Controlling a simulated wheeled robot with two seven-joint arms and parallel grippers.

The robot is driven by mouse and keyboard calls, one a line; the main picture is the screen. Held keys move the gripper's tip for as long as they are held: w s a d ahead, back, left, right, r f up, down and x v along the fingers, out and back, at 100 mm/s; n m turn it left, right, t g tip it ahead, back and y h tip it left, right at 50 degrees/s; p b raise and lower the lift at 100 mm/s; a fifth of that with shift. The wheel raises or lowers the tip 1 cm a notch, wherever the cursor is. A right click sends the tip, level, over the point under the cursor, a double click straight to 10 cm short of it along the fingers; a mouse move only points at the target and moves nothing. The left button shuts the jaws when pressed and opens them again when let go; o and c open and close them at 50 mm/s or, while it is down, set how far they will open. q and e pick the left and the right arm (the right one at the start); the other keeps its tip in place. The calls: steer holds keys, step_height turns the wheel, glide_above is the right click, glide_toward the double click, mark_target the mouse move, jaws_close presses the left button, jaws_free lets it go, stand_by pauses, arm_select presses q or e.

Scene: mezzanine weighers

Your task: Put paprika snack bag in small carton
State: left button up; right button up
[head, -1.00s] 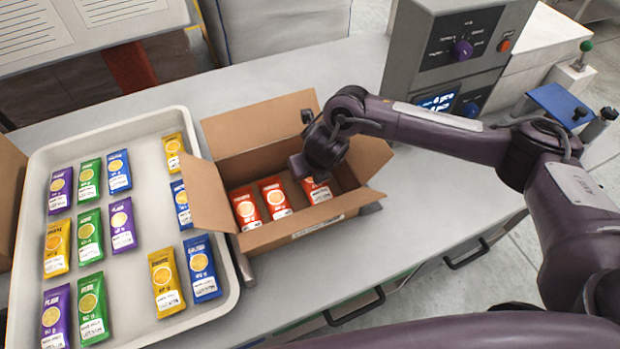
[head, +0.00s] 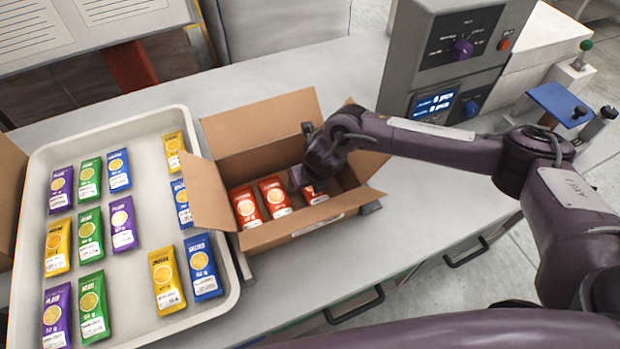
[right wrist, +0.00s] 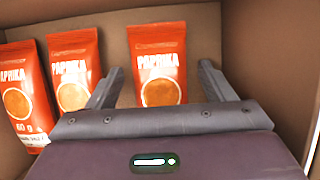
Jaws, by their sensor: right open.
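The small carton (head: 262,229) stands open on the bench with its flaps spread. Three red paprika snack bags lie in it: a left one (head: 245,207), a middle one (head: 274,195) and a right one (head: 314,196). My right gripper (head: 305,184) is inside the carton, over the right bag and partly hiding it. In the right wrist view, my right gripper's fingers (right wrist: 160,82) are open, one on each side of the right paprika bag (right wrist: 159,66), with gaps between. The other two bags (right wrist: 74,72) lie left of the fingers. My left gripper is not in view.
A pale tray (head: 146,122) with several purple, green, blue and yellow bags lies left of the carton. A grey weigher (head: 462,50) with a lit display stands behind at right. The bench right of the carton is clear.

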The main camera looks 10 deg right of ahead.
mark_target(318, 195)
steer(key=shift+r, duration=0.1)
steer(key=b+v, duration=0.1)
steer(key=v, duration=1.1)
